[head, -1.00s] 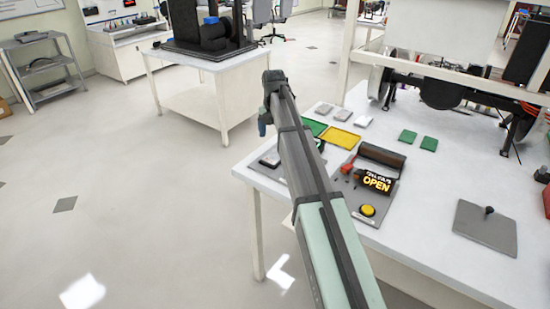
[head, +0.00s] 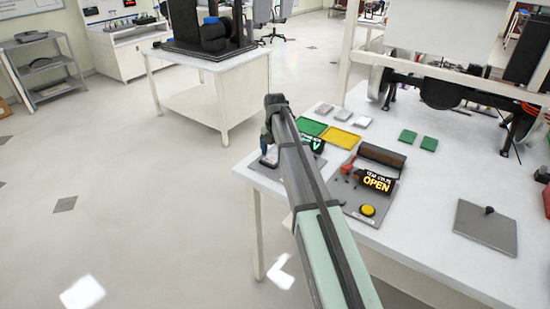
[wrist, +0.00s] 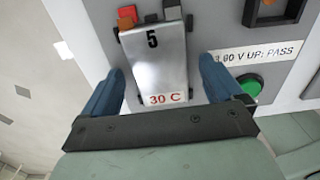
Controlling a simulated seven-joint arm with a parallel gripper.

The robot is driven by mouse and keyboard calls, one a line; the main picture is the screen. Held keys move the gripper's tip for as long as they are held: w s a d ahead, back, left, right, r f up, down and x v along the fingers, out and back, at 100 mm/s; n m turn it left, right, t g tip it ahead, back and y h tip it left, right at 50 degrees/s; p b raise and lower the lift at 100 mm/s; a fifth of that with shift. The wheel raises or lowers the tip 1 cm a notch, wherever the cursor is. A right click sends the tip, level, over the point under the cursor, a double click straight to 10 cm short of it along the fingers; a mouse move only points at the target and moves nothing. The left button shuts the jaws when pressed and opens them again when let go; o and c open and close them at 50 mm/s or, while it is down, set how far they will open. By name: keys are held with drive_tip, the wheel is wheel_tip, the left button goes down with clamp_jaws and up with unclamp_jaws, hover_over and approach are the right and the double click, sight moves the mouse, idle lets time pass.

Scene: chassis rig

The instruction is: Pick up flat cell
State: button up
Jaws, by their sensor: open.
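My gripper (wrist: 162,66) is open, with one blue finger on each side of the cell and visible gaps between. In the head view my gripper (head: 266,139) points down over the near left corner of the white table (head: 440,175). The arm hides most of the cell there. Whether the fingertips are level with the cell I cannot tell.
In the wrist view a green button (wrist: 250,84) and a voltage label (wrist: 258,54) lie right of the cell. In the head view a green tray (head: 311,127), a yellow tray (head: 341,138), several loose cells and a lit OPEN panel (head: 377,182) stand close by.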

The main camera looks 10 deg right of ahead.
drive_tip(key=shift+c, duration=0.4)
drive_tip(key=shift+r, duration=0.15)
drive_tip(key=c, duration=1.3)
